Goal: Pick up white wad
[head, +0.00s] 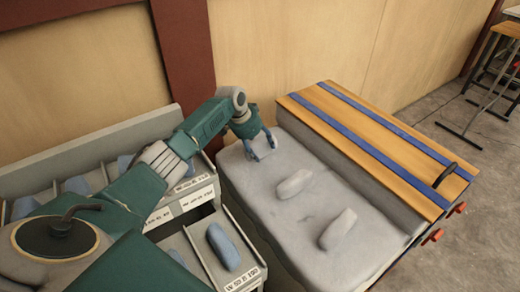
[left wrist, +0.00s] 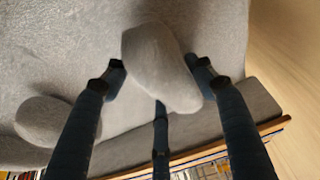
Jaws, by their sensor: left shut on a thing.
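My left gripper (head: 262,145) is over the far left part of a light grey padded surface (head: 255,195). In the left wrist view its fingers (left wrist: 158,85) are closed around a white wad (left wrist: 160,62), which looks pale grey and rounded. In the head view the fingers mostly hide this wad. Two more whitish wads lie on the padded surface, one near the middle (head: 294,184) and one nearer the front (head: 338,229). A further wad (left wrist: 45,118) shows at the left of the wrist view. My right gripper is not in view.
Grey labelled bins (head: 190,200) with blue-grey pieces (head: 222,246) stand at the left. A wooden board with blue straps (head: 375,145) borders the padded surface at the right. A wall (head: 290,50) rises behind. Stools (head: 492,75) stand at the far right.

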